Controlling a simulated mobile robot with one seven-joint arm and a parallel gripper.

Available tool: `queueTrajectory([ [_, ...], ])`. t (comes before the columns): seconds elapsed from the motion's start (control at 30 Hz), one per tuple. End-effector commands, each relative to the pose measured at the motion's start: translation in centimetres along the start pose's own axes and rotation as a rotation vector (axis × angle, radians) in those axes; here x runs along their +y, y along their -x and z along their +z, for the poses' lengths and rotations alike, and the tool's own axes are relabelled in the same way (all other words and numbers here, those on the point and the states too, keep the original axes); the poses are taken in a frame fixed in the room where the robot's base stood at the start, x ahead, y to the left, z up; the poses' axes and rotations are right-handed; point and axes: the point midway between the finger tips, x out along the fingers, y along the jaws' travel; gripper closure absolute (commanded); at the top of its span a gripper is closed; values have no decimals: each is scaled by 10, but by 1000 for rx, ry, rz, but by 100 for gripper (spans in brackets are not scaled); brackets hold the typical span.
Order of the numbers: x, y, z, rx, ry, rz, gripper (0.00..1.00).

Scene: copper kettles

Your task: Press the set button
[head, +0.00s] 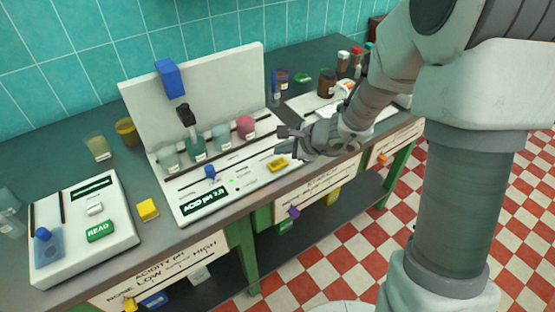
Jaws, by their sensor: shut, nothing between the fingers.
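A yellow rectangular piece (278,164) lies on the front right of the white station's base (240,181). It looks like a button, but its marking is too small to read, so I cannot tell if it is the set button. My gripper (284,140) is shut and empty, just above and behind the yellow piece in the picture. I cannot tell how high it is over the base. A green button marked READ (100,231) is on a separate white device (70,268) at the left.
Several jars, one pink (245,127), stand in the station before its upright panel (220,85). A blue block (170,78) and a blue knob (210,172) are on the station. A yellow cube (148,209) sits left of it. Brown jars (327,83) stand behind my arm.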

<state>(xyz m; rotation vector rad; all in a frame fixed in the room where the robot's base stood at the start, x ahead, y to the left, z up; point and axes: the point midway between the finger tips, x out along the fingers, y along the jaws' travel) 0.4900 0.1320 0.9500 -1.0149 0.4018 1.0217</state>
Motion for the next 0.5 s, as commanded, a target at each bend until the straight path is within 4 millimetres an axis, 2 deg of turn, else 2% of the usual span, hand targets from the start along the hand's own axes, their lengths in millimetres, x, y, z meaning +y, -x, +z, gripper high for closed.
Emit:
queueTrajectory([
  [0.23, -15, 21, 15, 0, 1, -1, 100],
  [0.5, -16, 22, 16, 0, 1, 0, 100],
])
